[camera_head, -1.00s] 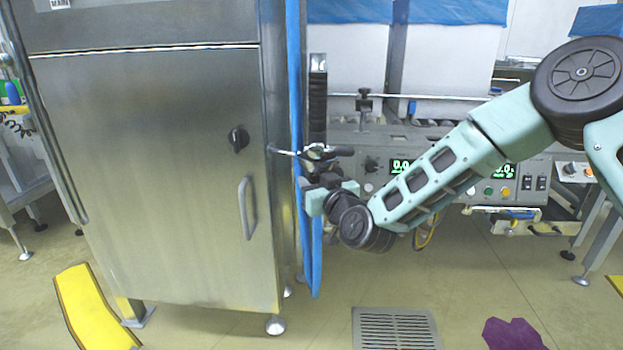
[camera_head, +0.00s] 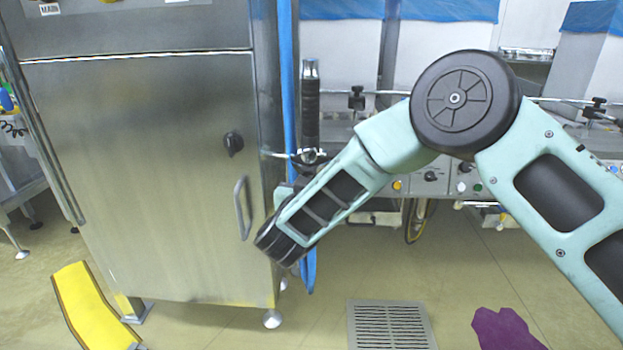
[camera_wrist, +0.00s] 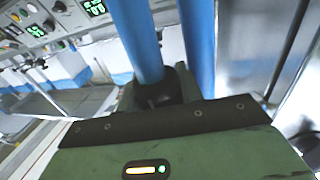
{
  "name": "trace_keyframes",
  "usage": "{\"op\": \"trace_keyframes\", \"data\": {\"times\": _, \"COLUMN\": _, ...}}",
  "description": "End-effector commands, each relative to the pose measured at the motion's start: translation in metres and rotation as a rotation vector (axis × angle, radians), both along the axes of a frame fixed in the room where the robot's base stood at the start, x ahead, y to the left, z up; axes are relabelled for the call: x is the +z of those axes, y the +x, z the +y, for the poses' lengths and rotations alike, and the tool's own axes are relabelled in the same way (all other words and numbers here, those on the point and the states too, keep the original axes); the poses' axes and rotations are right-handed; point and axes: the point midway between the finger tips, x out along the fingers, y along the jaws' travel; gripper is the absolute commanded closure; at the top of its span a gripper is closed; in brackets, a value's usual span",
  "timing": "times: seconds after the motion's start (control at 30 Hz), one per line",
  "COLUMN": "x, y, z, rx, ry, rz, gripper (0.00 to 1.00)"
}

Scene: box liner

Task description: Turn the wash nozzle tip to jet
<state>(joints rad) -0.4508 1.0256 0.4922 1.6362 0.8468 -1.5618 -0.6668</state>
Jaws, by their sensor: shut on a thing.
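The wash nozzle stands upright beside the steel cabinet, with a silver upper end and a black ribbed grip (camera_head: 310,112). Its middle carries metal and black fittings (camera_head: 308,156). My gripper is mostly hidden behind my arm in the head view, just below these fittings. In the wrist view my gripper (camera_wrist: 165,98) is shut on a black round part (camera_wrist: 163,90), seemingly the nozzle tip. A blue hose (camera_wrist: 137,40) shows directly beyond it. No setting mark on the tip is readable, so its turn cannot be told.
The steel cabinet (camera_head: 140,160) with its knob and handle stands close on the left. Blue hose (camera_head: 287,85) hangs along its edge and loops low. A control panel (camera_wrist: 60,25) lies behind.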

Motion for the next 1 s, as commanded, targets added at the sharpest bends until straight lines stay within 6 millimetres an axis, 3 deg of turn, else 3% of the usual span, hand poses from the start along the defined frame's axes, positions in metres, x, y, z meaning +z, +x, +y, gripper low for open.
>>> {"op": "trace_keyframes", "data": {"times": 0.57, "x": -0.0015, "y": 0.0003, "z": -0.0016, "rx": -0.038, "ry": 0.000, "rz": 0.002, "gripper": 0.87}}
{"op": "trace_keyframes", "data": {"times": 0.6, "x": -0.0015, "y": 0.0003, "z": -0.0016, "rx": -0.038, "ry": 0.000, "rz": 0.002, "gripper": 0.61}}
{"op": "trace_keyframes", "data": {"times": 0.67, "x": -0.0014, "y": 0.0003, "z": -0.0016, "rx": -0.037, "ry": 0.000, "rz": 0.002, "gripper": 0.44}}
{"op": "trace_keyframes", "data": {"times": 1.0, "x": -0.0004, "y": -0.0018, "z": -0.0002, "rx": -0.035, "ry": -0.001, "rz": 0.001, "gripper": 0.42}}
